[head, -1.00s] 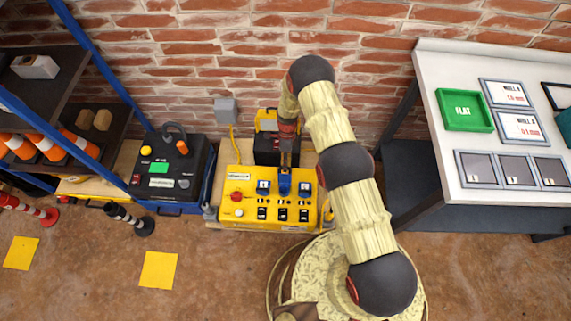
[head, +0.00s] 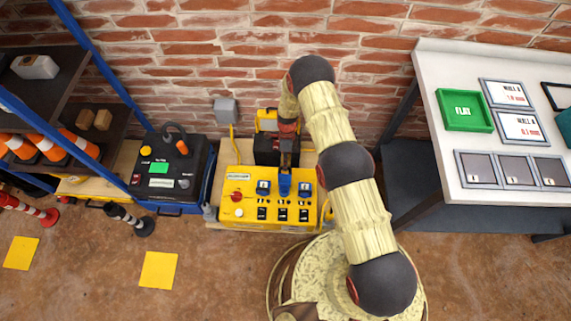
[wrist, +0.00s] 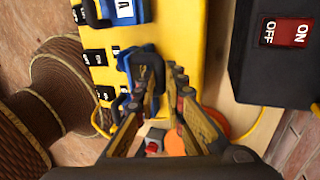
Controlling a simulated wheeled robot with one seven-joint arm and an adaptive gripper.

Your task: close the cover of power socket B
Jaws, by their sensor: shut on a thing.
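A yellow power panel (head: 240,219) stands on a wooden base by the brick wall, with blue-covered sockets in a row. The middle blue cover (head: 285,187) is raised. It also shows in the wrist view (wrist: 138,55). The left cover (head: 263,186) and right cover (head: 305,188) lie beside it. My gripper (head: 286,168) reaches down from above onto the middle cover. In the wrist view its fingers (wrist: 165,80) are at that blue cover and shut on it. The socket face beneath is hidden.
Black switches and a red button (head: 237,196) are on the panel. A black box with a red ON/OFF switch (wrist: 287,32) stands behind it. A black unit (head: 185,160) is to the left, a white sloped desk (head: 440,75) to the right.

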